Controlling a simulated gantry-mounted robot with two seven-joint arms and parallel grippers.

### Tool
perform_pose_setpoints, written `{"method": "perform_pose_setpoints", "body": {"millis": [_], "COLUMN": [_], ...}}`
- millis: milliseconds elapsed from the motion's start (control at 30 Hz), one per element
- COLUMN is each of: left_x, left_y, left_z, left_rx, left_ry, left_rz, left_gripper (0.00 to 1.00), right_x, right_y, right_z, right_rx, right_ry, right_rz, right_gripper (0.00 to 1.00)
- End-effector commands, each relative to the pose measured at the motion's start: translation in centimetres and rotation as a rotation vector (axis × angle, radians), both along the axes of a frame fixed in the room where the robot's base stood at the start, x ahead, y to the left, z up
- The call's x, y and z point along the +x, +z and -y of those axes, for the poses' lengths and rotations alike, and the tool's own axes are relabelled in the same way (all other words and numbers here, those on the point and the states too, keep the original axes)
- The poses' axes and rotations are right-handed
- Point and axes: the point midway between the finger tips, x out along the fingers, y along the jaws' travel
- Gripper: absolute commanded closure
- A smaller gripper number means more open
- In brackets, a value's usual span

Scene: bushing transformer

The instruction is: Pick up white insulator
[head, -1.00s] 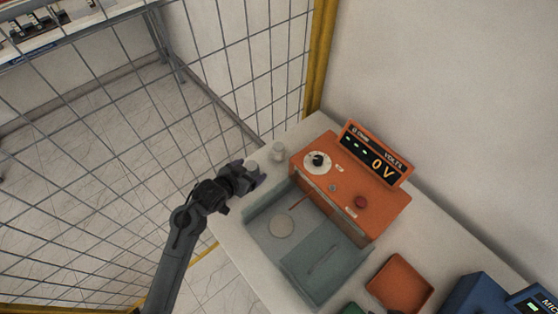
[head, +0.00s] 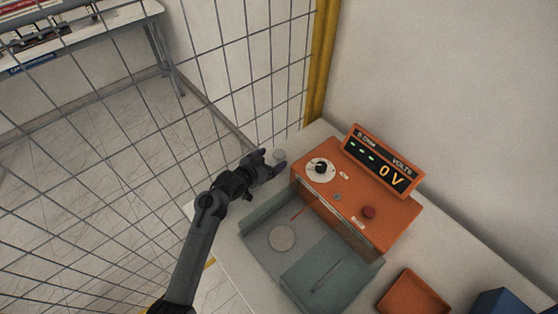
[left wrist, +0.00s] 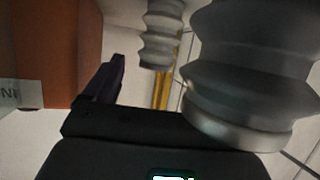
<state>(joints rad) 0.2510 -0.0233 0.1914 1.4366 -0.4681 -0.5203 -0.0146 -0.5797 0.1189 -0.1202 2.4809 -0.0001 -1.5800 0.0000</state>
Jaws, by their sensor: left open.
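A white ribbed insulator (head: 279,155) stands on the table beside the orange voltage unit, at the fingertips of my left gripper (head: 272,164). My left gripper is open and reaches across the table's left corner. In the left wrist view a large ribbed insulator (left wrist: 250,70) fills the right side, very close to the camera. A second, smaller ribbed insulator (left wrist: 162,35) shows farther off at the top middle. One dark finger shows left of it; the other finger is hidden. I cannot tell whether the gripper touches either insulator. My right gripper is not in view.
The orange voltage unit (head: 365,195) reads 0 V and stands close to the right of the gripper. A grey-green open box (head: 325,270) is in front of it. An orange tray (head: 412,296) is at lower right. A wire mesh fence (head: 250,75) stands behind.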

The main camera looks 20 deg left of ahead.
Motion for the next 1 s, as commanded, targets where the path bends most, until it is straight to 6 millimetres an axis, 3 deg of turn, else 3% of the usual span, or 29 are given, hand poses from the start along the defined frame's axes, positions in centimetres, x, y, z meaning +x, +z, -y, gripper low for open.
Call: {"method": "perform_pose_setpoints", "body": {"millis": [333,733,1000], "left_x": [3.5,4.2,4.2], "left_y": [-1.3,-1.6,-1.6], "left_z": [1.4,1.7,1.6], "left_rx": [-0.001,0.000,0.000], "left_ry": [0.000,0.000,0.000], "left_rz": [0.000,0.000,-0.001], "left_gripper": [0.16,0.16,0.57], "right_x": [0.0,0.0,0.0], "right_y": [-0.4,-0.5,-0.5], "right_z": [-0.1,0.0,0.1], "right_rx": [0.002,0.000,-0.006], "right_ry": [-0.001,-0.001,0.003], "right_rz": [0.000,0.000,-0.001], "right_gripper": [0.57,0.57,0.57]}}
